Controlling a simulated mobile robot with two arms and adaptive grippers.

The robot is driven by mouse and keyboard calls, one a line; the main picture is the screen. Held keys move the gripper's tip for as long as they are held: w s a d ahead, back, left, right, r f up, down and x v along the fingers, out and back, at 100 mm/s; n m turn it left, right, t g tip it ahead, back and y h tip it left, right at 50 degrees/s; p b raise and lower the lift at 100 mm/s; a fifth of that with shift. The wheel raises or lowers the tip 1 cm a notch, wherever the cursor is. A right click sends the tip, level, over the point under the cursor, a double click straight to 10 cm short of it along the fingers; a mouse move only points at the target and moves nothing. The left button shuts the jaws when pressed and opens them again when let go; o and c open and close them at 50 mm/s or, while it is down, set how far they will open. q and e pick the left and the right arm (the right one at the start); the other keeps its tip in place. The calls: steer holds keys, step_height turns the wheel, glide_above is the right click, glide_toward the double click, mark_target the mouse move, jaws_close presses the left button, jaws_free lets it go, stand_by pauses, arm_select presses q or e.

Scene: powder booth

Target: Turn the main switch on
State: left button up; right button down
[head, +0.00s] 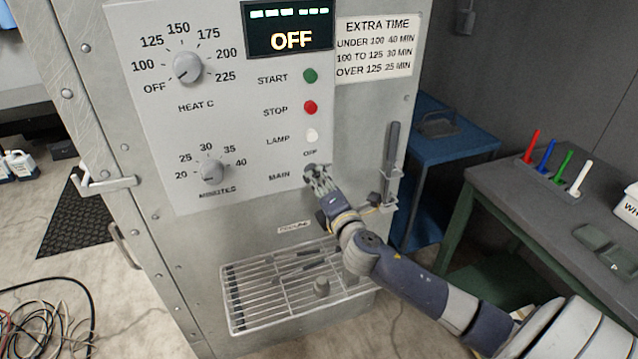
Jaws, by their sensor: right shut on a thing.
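The oven's control panel (235,130) faces me, with its display (290,28) reading OFF. The MAIN label (279,176) is low on the right of the panel, with a small OFF mark above the switch position. My right gripper (317,176) is at that spot, shut on the main switch. The fingers cover most of the switch, so which way it points cannot be told. My left gripper is not in view.
Above the switch are the lamp (312,135), stop (310,107) and start (310,76) buttons. The heat dial (187,67) and minutes dial (212,171) are to the left. A wire basket (232,300) juts out below; a grey table (500,185) stands right.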

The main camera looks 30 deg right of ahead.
steer(key=m, duration=0.4)
steer(key=shift+d+f+m+b, duration=0.1)
steer(key=shift+m+b, duration=0.25)
steer(key=shift+m, duration=0.05)
stand_by(0.4)
steer(key=c, duration=1.7)
jaws_free()
steer(key=v, duration=1.2)
steer(key=shift+f, duration=0.15)
